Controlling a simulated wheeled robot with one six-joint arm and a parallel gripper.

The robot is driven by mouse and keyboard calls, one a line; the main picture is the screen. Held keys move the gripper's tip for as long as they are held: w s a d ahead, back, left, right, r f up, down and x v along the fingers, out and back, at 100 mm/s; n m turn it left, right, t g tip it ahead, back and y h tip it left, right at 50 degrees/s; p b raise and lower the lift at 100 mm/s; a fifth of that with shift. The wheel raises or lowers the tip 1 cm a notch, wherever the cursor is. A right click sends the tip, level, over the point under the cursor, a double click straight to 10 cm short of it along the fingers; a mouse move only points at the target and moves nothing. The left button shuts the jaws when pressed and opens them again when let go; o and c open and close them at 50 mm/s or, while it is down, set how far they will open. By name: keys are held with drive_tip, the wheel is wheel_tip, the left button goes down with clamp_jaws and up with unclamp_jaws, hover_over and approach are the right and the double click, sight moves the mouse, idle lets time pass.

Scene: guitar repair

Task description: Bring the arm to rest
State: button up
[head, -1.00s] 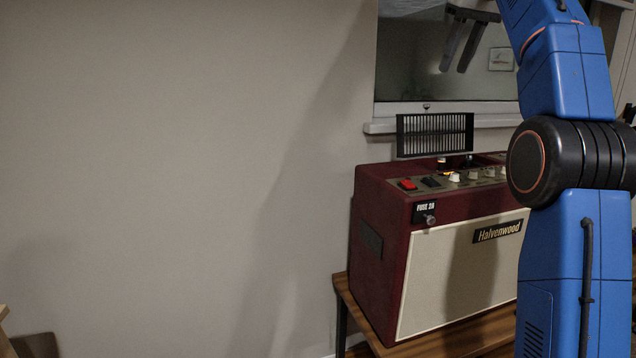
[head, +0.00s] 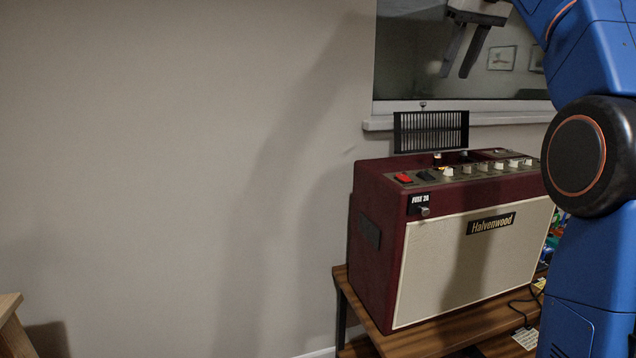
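My gripper (head: 466,48) hangs at the top of the head view, in front of the window. Its two dark fingers point down and stand apart, with nothing between them. My blue arm (head: 594,262) fills the right side of the picture, its upper part bent over toward the gripper and cut off by the top edge. The gripper is in the air, above a dark red amplifier (head: 373,262) and apart from it.
The amplifier stands on a wooden table (head: 428,342), with knobs and a red switch on top. A black slatted panel (head: 431,131) stands upright behind it. A window sill (head: 492,119) lies behind. A wooden edge (head: 10,307) shows at lower left. The wall at left is bare.

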drive_tip(key=s+a+f+m, duration=0.1)
drive_tip(key=s+f, duration=1.2)
drive_tip(key=f, duration=0.3)
drive_tip(key=s+a+f+m, duration=0.1)
drive_tip(key=s+f, duration=1.2)
drive_tip(key=f, duration=0.3)
drive_tip(key=s+a+f+h, duration=0.1)
drive_tip(key=s+f, duration=1.1)
drive_tip(key=f, duration=0.5)
drive_tip(key=shift+s+a+m, duration=0.25)
drive_tip(key=shift+s+m, duration=0.15)
drive_tip(key=shift+o, duration=0.2)
drive_tip(key=shift+r, duration=0.1)
